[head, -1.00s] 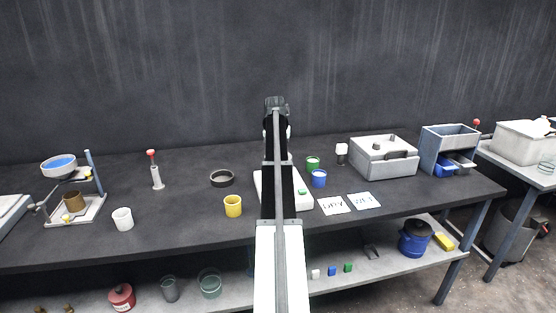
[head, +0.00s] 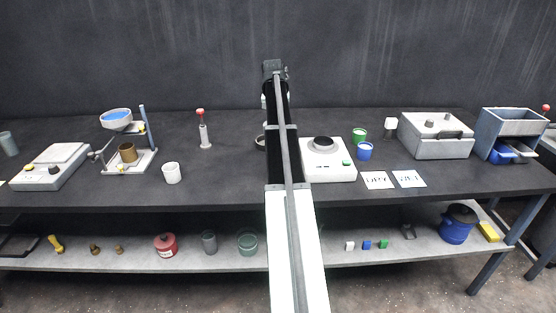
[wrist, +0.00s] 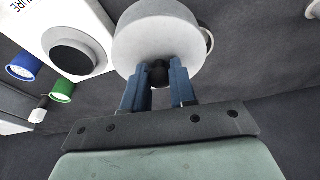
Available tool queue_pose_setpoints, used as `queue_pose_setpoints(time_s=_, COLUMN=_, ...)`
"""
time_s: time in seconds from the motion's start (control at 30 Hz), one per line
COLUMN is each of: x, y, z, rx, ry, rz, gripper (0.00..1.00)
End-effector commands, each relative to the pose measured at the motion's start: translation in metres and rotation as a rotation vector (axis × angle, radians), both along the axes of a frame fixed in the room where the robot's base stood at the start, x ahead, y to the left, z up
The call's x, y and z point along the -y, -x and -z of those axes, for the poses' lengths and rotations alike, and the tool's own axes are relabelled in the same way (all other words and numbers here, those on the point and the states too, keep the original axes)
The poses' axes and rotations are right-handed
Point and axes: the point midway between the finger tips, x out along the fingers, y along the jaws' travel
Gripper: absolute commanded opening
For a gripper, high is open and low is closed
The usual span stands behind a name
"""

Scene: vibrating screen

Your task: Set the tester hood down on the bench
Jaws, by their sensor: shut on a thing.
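The tester hood (wrist: 150,38) is a pale grey round cover with a black knob. In the wrist view my gripper (wrist: 158,75) is shut on that knob, with a blue finger on each side. My arm hides the gripper and nearly all of the hood in the head view. The white moisture tester (head: 328,173) stands on the dark bench (head: 235,175) just right of my arm, its round dark top uncovered. It also shows in the wrist view (wrist: 98,31), left of the hood. Whether the hood touches the bench is not clear.
Green (head: 359,135) and blue (head: 365,152) cups stand right of the tester. A white cup (head: 171,173) stands left. Bare bench lies between.

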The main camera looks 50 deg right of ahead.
Motion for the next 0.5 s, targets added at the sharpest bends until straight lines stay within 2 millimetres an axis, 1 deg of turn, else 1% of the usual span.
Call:
queue_pose_setpoints(time_s=0.03, x=-0.010, y=-0.002, z=0.004, rx=-0.003, ry=0.002, rz=-0.001, gripper=0.00)
queue_pose_setpoints(time_s=0.07, x=-0.015, y=0.000, z=0.008, rx=-0.004, ry=0.005, rz=0.012, gripper=0.00)
queue_pose_setpoints(time_s=0.1, x=-0.016, y=0.004, z=0.010, rx=-0.003, ry=0.009, rz=0.037, gripper=0.00)
queue_pose_setpoints(time_s=0.2, x=-0.015, y=0.009, z=0.011, rx=0.007, ry=0.017, rz=0.096, gripper=0.00)
queue_pose_setpoints(time_s=0.4, x=-0.012, y=0.009, z=0.011, rx=0.028, ry=0.019, rz=0.183, gripper=0.00)
queue_pose_setpoints(time_s=0.5, x=-0.012, y=0.009, z=0.015, rx=0.032, ry=0.016, rz=0.201, gripper=0.00)
